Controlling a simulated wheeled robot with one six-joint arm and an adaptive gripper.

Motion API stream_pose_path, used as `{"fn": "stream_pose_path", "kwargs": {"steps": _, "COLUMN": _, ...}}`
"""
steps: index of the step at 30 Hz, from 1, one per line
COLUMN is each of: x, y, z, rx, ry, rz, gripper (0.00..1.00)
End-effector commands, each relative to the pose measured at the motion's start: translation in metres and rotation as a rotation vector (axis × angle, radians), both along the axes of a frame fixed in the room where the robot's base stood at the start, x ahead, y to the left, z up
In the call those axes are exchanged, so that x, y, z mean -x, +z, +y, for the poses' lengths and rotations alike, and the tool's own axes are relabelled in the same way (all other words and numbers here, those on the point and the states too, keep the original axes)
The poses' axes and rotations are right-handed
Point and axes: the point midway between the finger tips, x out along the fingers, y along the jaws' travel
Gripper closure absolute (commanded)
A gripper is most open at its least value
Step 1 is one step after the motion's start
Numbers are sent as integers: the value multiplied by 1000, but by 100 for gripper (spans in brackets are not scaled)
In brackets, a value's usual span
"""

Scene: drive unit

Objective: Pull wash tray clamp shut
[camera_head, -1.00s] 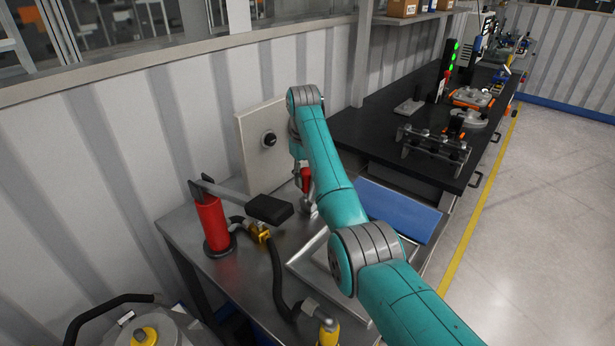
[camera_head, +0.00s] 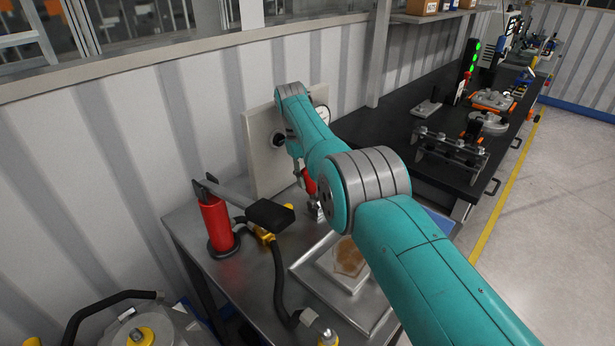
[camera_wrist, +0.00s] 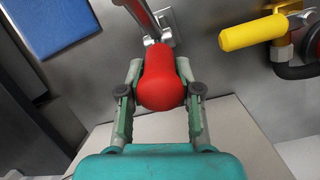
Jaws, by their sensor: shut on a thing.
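The clamp's red handle (camera_wrist: 163,78) is between the two fingers of my gripper (camera_wrist: 160,66) in the wrist view. My gripper is shut on it. The clamp's metal arm and bracket (camera_wrist: 166,27) show beyond the handle, on a grey metal surface. In the head view the red handle (camera_head: 309,183) shows beside my gripper (camera_head: 301,176), partly hidden by my arm. The metal wash tray (camera_head: 312,281) lies in front of it on the bench, its right side hidden by my arm. A pale plate (camera_head: 329,268) with a brown patch lies in the tray.
A red pump (camera_head: 217,225) with a black-ended lever stands left on the metal bench (camera_head: 185,228). A black hose (camera_head: 279,280) crosses the bench. A yellow-handled valve (camera_wrist: 252,33) is right of the clamp in the wrist view. An upright panel (camera_head: 262,150) stands behind my gripper.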

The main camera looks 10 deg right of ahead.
Motion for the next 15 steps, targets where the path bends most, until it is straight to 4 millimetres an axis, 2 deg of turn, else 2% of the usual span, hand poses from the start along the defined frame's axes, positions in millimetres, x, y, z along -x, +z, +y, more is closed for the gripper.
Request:
{"fn": "stream_pose_path", "kwargs": {"steps": 10, "x": 2, "y": 0, "z": -2, "rx": 5, "ry": -1, "rz": 8, "gripper": 100}}
{"fn": "stream_pose_path", "kwargs": {"steps": 11, "x": 2, "y": 0, "z": -2, "rx": 5, "ry": -1, "rz": 9, "gripper": 62}}
{"fn": "stream_pose_path", "kwargs": {"steps": 13, "x": 2, "y": 0, "z": -2, "rx": 5, "ry": -1, "rz": 8, "gripper": 44}}
{"fn": "stream_pose_path", "kwargs": {"steps": 15, "x": 2, "y": 0, "z": -2, "rx": 5, "ry": -1, "rz": 8, "gripper": 41}}
